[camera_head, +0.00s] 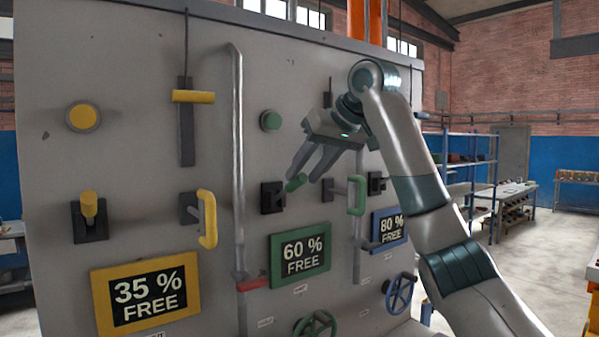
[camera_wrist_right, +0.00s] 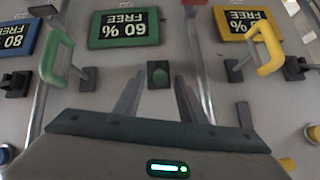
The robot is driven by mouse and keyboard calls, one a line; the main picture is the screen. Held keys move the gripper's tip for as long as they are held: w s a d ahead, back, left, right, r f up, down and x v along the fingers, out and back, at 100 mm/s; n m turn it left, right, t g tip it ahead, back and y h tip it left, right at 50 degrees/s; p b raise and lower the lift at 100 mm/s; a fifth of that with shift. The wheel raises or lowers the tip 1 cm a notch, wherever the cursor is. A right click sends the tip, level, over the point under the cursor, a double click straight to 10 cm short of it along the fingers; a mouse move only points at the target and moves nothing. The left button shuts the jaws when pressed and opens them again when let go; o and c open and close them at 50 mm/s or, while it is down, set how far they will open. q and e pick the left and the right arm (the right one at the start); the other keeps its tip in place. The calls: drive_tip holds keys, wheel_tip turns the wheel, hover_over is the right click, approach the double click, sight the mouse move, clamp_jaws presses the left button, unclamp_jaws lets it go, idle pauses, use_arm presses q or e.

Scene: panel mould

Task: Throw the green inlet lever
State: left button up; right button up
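My left gripper is not in view.
A green handle (camera_head: 357,196) stands right of the lever, and a green button (camera_head: 270,120) is above it. A vertical pipe (camera_head: 238,150) runs to its left. A yellow handle (camera_head: 208,219) and yellow lever (camera_head: 88,205) are farther left. Below are the green sign (camera_head: 300,281) and a green wheel (camera_head: 315,325).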

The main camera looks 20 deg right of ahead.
sight(300, 180)
drive_tip(key=shift+p+x, duration=0.55)
drive_tip(key=shift+x, duration=1.15)
clamp_jaws()
